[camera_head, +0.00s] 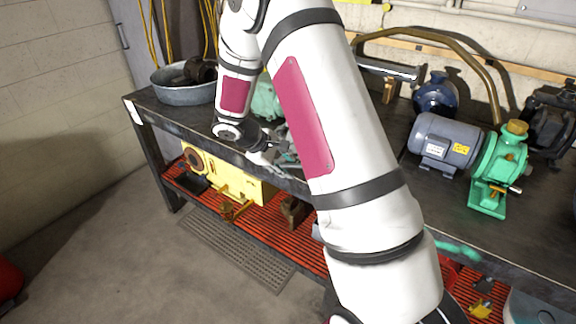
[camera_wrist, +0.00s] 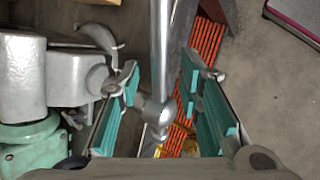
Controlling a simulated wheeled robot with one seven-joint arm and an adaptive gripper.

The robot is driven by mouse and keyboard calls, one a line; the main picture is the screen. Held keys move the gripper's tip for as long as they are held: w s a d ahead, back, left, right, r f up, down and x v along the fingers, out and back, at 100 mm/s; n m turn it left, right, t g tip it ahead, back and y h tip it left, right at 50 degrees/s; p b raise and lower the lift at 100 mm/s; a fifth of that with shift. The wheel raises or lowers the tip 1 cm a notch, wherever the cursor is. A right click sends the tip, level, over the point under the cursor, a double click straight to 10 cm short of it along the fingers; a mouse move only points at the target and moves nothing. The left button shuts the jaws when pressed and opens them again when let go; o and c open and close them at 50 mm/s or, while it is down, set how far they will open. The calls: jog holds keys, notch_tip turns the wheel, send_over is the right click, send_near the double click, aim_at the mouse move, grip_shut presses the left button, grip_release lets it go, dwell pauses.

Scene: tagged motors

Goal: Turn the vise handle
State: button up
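The vise (camera_wrist: 38,90), with a grey and green body, is at the left of the wrist view. Its metal handle (camera_wrist: 160,45) is a straight bar running from the top edge down to a rounded grey hub (camera_wrist: 156,112). My gripper (camera_wrist: 160,80) has teal-padded fingers on either side of the bar, with visible gaps, so it looks open around the handle. In the head view, my gripper (camera_head: 272,153) is at the bench's front edge, small and partly blurred with the vise parts. The green vise body (camera_head: 265,100) shows only partly there; my arm hides much of it.
The workbench (camera_head: 545,225) carries a metal basin (camera_head: 185,92) at the left, and a grey motor (camera_head: 444,143) and a green pump (camera_head: 497,170) at the right. A red slatted lower shelf (camera_head: 275,222) holds yellow parts. The floor at the left is mostly clear.

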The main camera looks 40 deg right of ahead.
jog(key=shift+d+f, duration=0.3)
jog(key=shift+f, duration=0.1)
grip_shut()
